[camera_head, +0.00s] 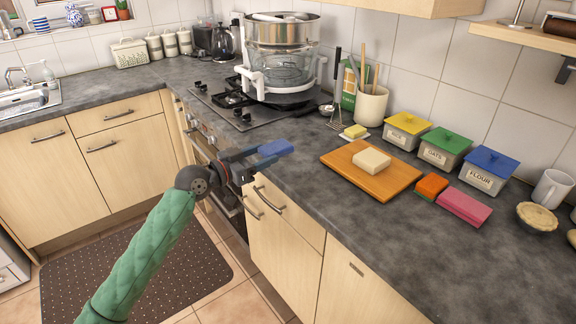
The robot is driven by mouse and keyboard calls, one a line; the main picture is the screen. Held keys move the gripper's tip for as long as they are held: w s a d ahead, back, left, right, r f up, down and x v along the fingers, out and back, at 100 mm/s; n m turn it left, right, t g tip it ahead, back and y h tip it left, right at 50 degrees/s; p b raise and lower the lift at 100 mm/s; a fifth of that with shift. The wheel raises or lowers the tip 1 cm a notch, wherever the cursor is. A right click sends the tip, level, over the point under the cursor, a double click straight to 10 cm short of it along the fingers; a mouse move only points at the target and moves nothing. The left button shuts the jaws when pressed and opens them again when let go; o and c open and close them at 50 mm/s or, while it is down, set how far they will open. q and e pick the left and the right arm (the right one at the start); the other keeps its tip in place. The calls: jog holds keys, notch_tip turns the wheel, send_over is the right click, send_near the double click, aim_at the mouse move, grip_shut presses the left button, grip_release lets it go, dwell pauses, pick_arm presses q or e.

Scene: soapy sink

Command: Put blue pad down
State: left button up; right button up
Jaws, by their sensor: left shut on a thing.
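The blue pad (276,147) is a small flat block at the end of my left gripper (254,156). My left gripper is shut on it, and its near end is partly hidden by the jaws. The pad overlaps the front part of the grey counter (290,190) in the picture, left of the wooden board; I cannot tell whether it touches the top. My left arm in a green sleeve reaches up from the lower left. My right gripper is not in view.
A cutting board (341,172) carries a pale block (372,160). An orange sponge (431,186) and a pink block (464,207) lie right of it. Lidded jars, such as the flour jar (487,170), stand behind. The stove (240,103) is at back left. The front right counter is clear.

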pick_arm(q)
jog(key=p, duration=0.2)
send_over(281, 171)
jog(key=f, duration=0.5)
jog(key=shift+s+a+f, duration=0.1)
jog(key=shift+s+a, duration=0.1)
jog(key=shift+s, duration=0.1)
jog(key=shift+w+d+f, duration=0.25)
jog(key=shift+w+f, duration=0.05)
jog(key=shift+f, duration=0.45)
notch_tip(281, 171, down, 3)
jog(key=shift+r+p, duration=0.15)
jog(key=shift+p, duration=0.3)
jog(key=shift+f, duration=0.25)
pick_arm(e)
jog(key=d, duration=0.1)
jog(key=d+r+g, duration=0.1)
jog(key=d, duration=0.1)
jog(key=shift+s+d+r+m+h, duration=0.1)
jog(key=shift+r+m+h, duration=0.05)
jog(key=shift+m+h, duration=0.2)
pick_arm(q)
jog(key=shift+f, duration=0.1)
jog(key=o, duration=1)
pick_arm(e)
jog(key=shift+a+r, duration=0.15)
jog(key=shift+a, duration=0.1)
